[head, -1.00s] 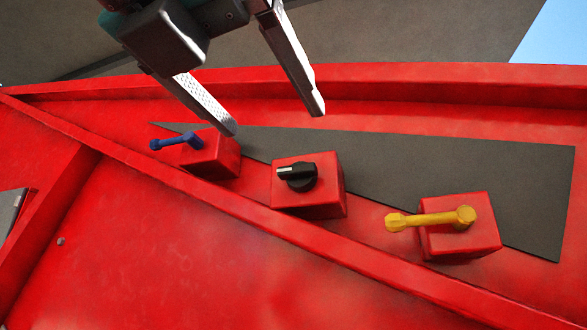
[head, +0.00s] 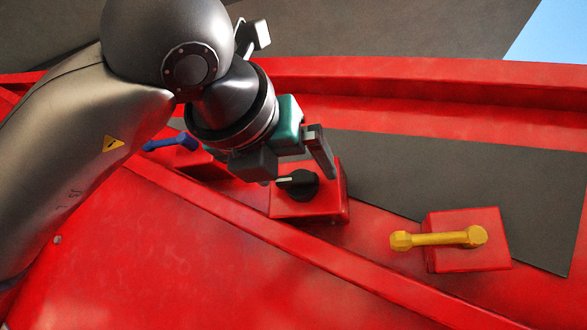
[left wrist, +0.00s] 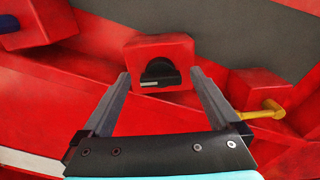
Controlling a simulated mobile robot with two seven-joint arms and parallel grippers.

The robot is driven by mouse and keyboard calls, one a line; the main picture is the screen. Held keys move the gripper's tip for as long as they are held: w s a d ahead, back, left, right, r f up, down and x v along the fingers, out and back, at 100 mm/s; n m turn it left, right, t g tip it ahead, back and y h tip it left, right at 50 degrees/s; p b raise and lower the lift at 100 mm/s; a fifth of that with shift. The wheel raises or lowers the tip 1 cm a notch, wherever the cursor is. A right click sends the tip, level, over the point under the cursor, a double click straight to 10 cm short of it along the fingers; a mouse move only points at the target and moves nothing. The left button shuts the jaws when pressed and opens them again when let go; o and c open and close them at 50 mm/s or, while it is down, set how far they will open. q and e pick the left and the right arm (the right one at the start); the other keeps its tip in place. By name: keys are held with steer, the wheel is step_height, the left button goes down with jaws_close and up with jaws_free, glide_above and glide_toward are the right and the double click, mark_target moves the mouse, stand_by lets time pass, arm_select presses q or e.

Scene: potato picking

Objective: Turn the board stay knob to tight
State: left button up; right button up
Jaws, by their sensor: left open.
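The board stay knob (head: 302,184), a black rotary knob with a pale pointer mark, sits on the middle red box (head: 310,212). Its pointer faces left in the head view. It also shows in the left wrist view (left wrist: 160,75), centred beyond the fingers with the pale mark at its lower left. My left gripper (head: 298,180) is open and empty, with its fingers on either side of the knob as seen from the wrist (left wrist: 160,74). I cannot tell whether either finger touches it. My right gripper is out of view.
A yellow lever (head: 440,238) stands on a red box to the right. A blue lever (head: 168,143) is to the left, its box partly hidden by my left arm. A dark grey panel (head: 530,195) lies behind the boxes. A red ridge (head: 235,220) runs in front.

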arm_select(q)
steer(key=shift+w+d, duration=0.2)
steer(key=shift+w, duration=0.25)
steer(key=c, duration=1.4)
